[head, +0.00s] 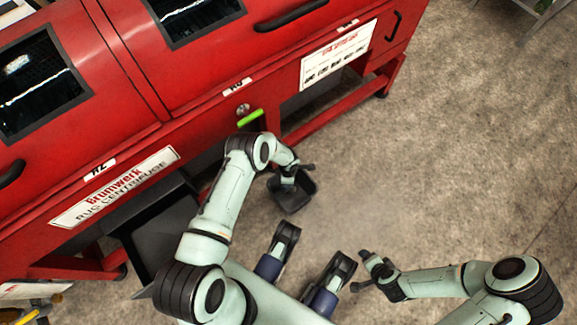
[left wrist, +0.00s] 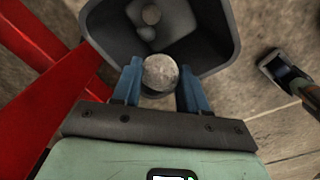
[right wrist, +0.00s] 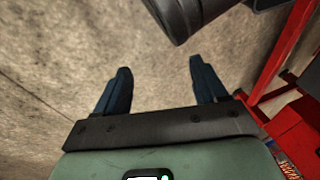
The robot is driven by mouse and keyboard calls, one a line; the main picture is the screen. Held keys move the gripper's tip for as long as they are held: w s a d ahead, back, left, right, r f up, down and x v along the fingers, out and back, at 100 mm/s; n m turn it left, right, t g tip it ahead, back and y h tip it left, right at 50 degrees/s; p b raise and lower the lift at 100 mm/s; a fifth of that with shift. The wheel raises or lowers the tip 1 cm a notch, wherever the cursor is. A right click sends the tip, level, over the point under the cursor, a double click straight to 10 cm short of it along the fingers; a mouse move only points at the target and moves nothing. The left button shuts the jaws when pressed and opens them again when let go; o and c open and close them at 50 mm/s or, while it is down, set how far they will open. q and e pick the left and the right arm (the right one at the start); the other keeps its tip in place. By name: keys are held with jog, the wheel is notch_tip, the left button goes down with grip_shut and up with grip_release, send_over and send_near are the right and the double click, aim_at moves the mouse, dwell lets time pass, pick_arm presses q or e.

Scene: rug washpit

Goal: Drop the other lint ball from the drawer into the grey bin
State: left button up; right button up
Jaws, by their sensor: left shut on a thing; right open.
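The grey bin (head: 299,203) stands on the floor in front of the red machine, under my left gripper (head: 294,172). In the left wrist view the open bin (left wrist: 222,60) lies just beyond my left fingers. My left gripper (left wrist: 160,78) is shut on a round, greyish lint ball (left wrist: 161,73), held over the near part of the bin's opening. My right gripper (right wrist: 160,65) is open and empty.
The red rug centrifuge (head: 190,120) fills the upper left, with a bright green handle (head: 251,118) on its front. Its red leg (left wrist: 45,90) passes close to the left gripper. Concrete floor to the right is open.

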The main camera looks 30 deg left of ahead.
pick_arm(q)
jog(key=o, duration=1.1)
notch_tip(320, 180, up, 13)
jog(key=p, duration=0.4)
jog(key=shift+r, duration=0.2)
pick_arm(e)
jog(key=s+a+r+g+y, duration=0.1)
jog(key=s+a+r, duration=0.2)
jog(key=s+r, duration=0.2)
jog(key=shift+s+a+r+n+g, duration=0.15)
jog(key=shift+s+a+n+g, duration=0.15)
jog(key=shift+s+g, duration=0.15)
